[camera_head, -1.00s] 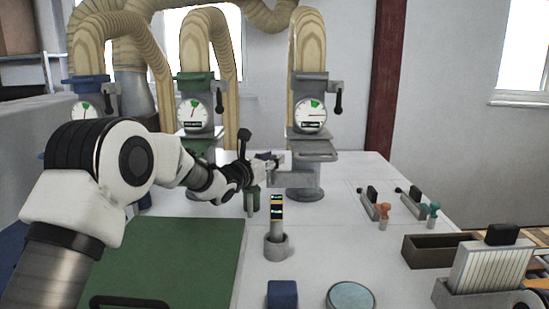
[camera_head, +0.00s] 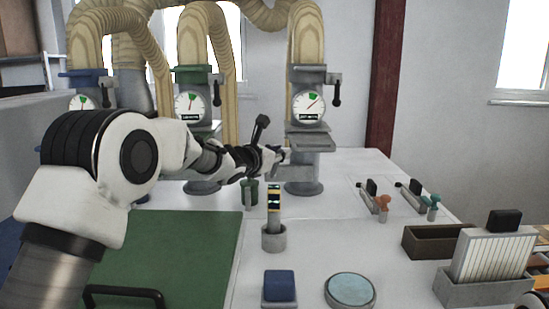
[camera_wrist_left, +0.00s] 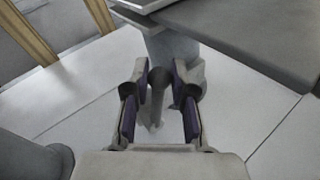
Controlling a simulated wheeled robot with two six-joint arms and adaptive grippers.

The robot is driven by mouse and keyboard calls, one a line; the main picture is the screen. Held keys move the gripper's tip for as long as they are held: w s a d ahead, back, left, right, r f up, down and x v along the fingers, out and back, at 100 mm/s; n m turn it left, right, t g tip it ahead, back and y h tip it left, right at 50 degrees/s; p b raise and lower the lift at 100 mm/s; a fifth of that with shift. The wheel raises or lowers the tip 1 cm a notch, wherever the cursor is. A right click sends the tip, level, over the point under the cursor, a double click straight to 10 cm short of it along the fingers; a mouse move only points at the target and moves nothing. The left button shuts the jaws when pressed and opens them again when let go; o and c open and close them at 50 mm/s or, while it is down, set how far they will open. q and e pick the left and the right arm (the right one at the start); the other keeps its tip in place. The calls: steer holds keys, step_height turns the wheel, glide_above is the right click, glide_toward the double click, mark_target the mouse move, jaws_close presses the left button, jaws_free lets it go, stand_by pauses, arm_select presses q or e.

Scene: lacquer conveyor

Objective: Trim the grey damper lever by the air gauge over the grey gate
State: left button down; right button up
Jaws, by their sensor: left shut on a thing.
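The grey gate (camera_head: 308,143) stands at the back of the bench under a pale hose. Its round white air gauge (camera_head: 307,106) has a green sector near the top, and its needle points up and right. My left gripper (camera_head: 284,156) is at the left side of this gate, below the gauge. In the left wrist view my gripper (camera_wrist_left: 159,90) has its purple-padded fingers on either side of a grey lever (camera_wrist_left: 158,84), with the round end between the tips. The fingers partly hide the lever. My right gripper is out of view.
Left of it stand a green gate (camera_head: 193,75) and a blue gate (camera_head: 82,75) with their own gauges. A striped post in a grey cup (camera_head: 274,238) stands in front. A dark tray (camera_head: 430,243) and a slotted rack (camera_head: 490,262) are at right.

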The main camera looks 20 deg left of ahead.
arm_select(q)
steer(key=shift+w+d+f+m+g+y, duration=0.2)
steer(key=shift+d+f+m+g+y, duration=0.2)
steer(key=shift+d+m+g, duration=0.25)
steer(key=shift+w+d+f+m+p, duration=0.1)
steer(key=shift+d+f+m+p, duration=0.15)
steer(key=shift+m, duration=0.2)
steer(key=shift+r, duration=0.1)
